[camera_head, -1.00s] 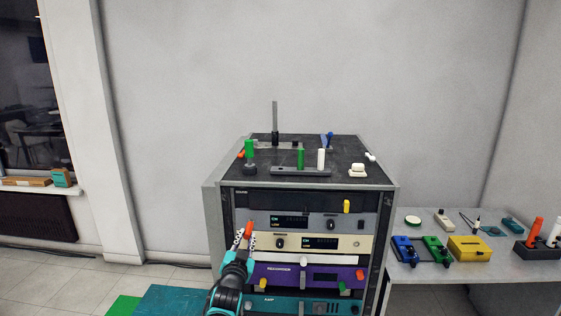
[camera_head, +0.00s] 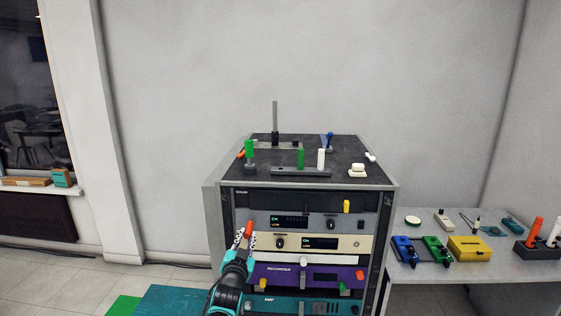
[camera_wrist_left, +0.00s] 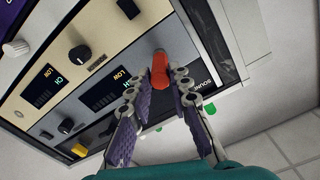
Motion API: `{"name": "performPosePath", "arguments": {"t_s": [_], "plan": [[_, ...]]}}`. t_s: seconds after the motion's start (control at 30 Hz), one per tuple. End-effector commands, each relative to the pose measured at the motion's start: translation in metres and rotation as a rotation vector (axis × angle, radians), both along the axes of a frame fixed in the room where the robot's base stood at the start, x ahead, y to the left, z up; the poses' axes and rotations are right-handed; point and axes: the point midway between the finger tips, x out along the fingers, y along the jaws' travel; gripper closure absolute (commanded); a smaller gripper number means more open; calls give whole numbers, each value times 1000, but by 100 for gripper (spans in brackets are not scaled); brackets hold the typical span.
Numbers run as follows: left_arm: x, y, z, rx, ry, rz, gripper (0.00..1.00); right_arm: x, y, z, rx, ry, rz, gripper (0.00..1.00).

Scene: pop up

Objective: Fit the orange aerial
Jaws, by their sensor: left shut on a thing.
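My left gripper (camera_head: 245,238) is shut on a short orange aerial (camera_head: 249,229), in front of the left part of the rack's stacked units. In the left wrist view, the orange aerial (camera_wrist_left: 160,72) sticks out past the two fingertips (camera_wrist_left: 160,92), its rounded end toward the unit fronts. I cannot tell whether its end touches a panel. The grey unit (camera_head: 345,224) with a lit display and knob is behind it, with the cream unit (camera_head: 351,245) below. My right gripper is not in view.
The rack top (camera_head: 285,155) holds upright green and white pieces, a dark grey rod (camera_head: 275,118) and small parts. A side table (camera_head: 428,275) at right carries blue, green and yellow boxes and a black holder (camera_head: 530,249) with orange and white sticks. Open floor lies left.

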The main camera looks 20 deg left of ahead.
Motion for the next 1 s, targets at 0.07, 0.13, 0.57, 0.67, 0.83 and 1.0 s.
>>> {"name": "performPosePath", "arguments": {"t_s": [0.07,0.13,0.57,0.67,0.83,1.0], "plan": [[2,0,0,0,0,0,100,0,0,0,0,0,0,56],[5,1,0,0,0,0,100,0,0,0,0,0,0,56],[17,3,0,0,0,0,100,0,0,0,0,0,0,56],[18,3,0,0,0,0,100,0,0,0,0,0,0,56],[18,3,0,0,0,0,100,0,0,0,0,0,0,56],[18,3,0,0,-1,0,60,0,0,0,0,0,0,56]]}}
